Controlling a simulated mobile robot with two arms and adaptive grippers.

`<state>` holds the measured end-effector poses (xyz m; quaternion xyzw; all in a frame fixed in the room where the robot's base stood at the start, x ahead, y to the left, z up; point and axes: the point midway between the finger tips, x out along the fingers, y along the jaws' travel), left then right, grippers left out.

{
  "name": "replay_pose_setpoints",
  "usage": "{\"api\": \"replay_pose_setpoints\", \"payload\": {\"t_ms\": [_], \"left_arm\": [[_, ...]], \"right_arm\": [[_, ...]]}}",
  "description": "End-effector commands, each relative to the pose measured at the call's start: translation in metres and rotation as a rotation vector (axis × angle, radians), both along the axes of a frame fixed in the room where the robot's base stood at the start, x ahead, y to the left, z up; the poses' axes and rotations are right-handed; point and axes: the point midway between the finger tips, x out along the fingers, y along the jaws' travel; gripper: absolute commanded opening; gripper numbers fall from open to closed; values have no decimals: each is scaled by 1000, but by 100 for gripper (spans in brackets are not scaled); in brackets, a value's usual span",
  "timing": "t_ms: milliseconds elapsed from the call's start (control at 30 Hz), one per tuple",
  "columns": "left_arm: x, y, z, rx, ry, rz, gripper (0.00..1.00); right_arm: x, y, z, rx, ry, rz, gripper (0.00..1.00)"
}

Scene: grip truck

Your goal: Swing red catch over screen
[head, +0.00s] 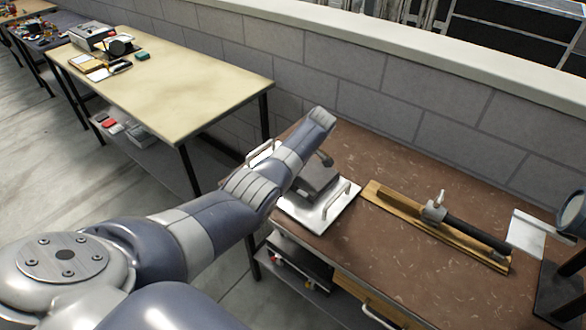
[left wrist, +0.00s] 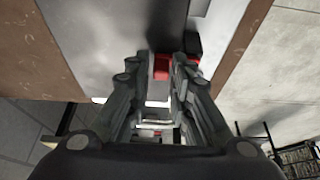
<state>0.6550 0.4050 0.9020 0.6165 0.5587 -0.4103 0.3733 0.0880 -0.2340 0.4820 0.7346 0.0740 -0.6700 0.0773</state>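The red catch (left wrist: 161,67) shows in the left wrist view as a small red block at the edge of a dark grey device. My left gripper (left wrist: 164,60) has its two fingers apart, with the catch between or just beyond the fingertips. I cannot tell whether they touch it. In the head view a grey device (head: 318,184) sits on a pale metal plate with handles (head: 342,208), partly behind my left arm. The catch and my left gripper's fingers cannot be made out there. I cannot clearly identify the screen. My right gripper is not in view.
The brown worktop (head: 400,275) also holds a wooden board (head: 385,197) with a dark rod-shaped tool (head: 470,236). A stand with a round part (head: 572,212) is at the right. A block wall (head: 420,105) runs behind. A cream table (head: 190,90) stands to the left.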

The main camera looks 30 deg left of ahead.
Motion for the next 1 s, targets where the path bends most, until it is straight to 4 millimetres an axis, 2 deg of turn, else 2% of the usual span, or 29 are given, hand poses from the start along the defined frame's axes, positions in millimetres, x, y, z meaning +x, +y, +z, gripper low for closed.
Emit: {"api": "replay_pose_setpoints", "payload": {"t_ms": [367,533,700,1000], "left_arm": [[0,-1,0,-1,1,-1,34],[0,-5,8,-2,0,-2,34],[-1,-13,29,-2,-3,-2,34],[-3,-36,86,-2,-3,-2,34]], "right_arm": [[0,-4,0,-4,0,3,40],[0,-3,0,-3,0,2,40],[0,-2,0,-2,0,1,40],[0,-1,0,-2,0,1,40]]}}
